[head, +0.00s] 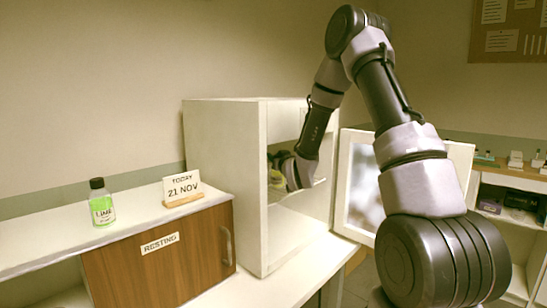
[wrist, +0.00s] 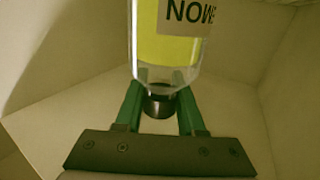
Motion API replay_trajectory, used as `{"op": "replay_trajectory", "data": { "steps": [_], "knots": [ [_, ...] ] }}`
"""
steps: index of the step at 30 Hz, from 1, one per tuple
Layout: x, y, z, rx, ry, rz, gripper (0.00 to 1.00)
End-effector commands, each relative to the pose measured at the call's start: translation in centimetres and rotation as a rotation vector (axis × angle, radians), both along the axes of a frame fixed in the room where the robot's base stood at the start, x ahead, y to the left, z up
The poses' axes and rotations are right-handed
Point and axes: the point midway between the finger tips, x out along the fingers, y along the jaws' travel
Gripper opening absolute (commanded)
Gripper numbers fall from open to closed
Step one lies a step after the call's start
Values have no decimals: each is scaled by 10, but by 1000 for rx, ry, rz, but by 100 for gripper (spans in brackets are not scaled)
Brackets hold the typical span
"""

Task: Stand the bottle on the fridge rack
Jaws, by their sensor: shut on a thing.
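My gripper (wrist: 159,105) has green fingers shut on the dark neck and cap of a clear bottle (wrist: 165,45) in the wrist view. The bottle holds yellow liquid and has a pale label with upside-down letters, partly cut off. Its base is outside the picture. In the head view my arm reaches into the white fridge (head: 225,150), where a small yellow-green patch shows at the opening, probably the bottle. The fridge walls hide most of my gripper there. I cannot tell whether the bottle touches a rack.
The fridge door (head: 360,190) stands open to the right, close to my arm. Shelves with small items are at far right.

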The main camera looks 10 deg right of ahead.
Motion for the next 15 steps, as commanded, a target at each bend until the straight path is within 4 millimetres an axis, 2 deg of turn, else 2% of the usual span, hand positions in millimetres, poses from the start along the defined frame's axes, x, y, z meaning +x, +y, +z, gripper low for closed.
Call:
{"op": "replay_trajectory", "data": {
  "steps": [2,13,14,15],
  "knots": [
    [-4,0,-6,1,1,0,0],
    [-4,0,-9,0,-1,0,0],
    [-4,0,-8,0,-1,0,50],
    [-4,0,-8,0,-1,0,65]
  ]
}}
